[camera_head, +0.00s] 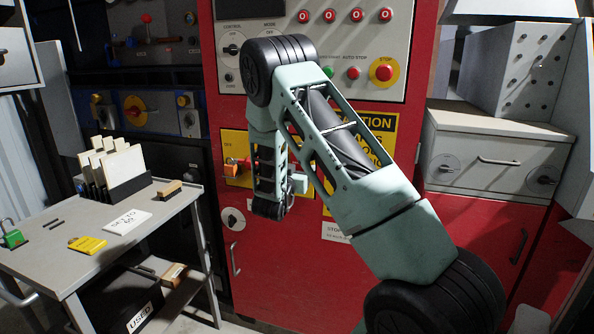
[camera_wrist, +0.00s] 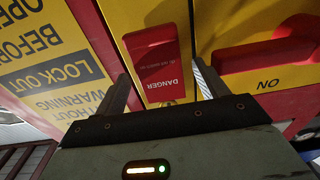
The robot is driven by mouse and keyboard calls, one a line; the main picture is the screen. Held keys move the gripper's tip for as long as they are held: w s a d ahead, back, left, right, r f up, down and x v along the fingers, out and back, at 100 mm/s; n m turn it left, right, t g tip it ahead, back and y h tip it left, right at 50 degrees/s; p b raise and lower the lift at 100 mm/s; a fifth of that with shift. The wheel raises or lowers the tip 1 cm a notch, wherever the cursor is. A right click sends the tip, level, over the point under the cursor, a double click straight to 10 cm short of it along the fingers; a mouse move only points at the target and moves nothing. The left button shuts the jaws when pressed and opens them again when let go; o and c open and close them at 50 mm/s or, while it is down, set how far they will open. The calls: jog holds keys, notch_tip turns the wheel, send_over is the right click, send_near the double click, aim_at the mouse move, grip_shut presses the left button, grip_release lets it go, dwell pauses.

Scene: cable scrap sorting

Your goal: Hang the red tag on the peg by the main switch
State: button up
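The red tag (camera_wrist: 163,58) with DANGER printed on it shows in the wrist view, its lettering upside down, against the yellow panel (camera_wrist: 218,28). My gripper (camera_wrist: 163,72) is open, with one finger on each side of the tag and a visible gap to it. A small brass-coloured bit shows at the tag's edge near my gripper; I cannot tell whether it is the peg. The red main switch handle (camera_wrist: 268,62) is to the right, beside the word ON. In the head view the main switch (camera_head: 235,165) is left of my wrist; the tag is hidden there.
A yellow warning sign (camera_wrist: 55,75) is left of the tag; it also shows behind my arm in the head view (camera_head: 378,128). The red cabinet (camera_head: 300,280) fills the middle. A grey side table (camera_head: 140,235) with a green padlock (camera_head: 13,238) and a yellow tag (camera_head: 87,245) stands left.

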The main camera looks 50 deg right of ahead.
jog(key=r+b+v, duration=0.1)
jog(key=v, duration=1.6)
jog(key=shift+a+f, duration=0.2)
jog(key=shift+f, duration=0.2)
